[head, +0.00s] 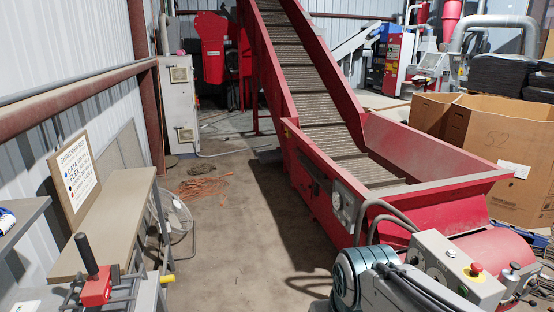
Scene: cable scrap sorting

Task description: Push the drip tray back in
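I cannot make out a drip tray with certainty in the head view. My gripper is not in view. A red conveyor (400,200) with a ribbed belt rises from the right foreground toward the back. A teal and grey rounded unit (352,268) with cables is at the bottom edge, in front of the conveyor's near end; I cannot tell what it belongs to. A grey control box (445,262) with a red button sits beside it.
A bench (120,215) with a sign (78,175) and a red tool with a black handle (95,287) lines the left wall. A fan (174,217) and orange cable (204,187) are on the floor. Cardboard boxes (515,170) stand right. The middle floor (235,255) is clear.

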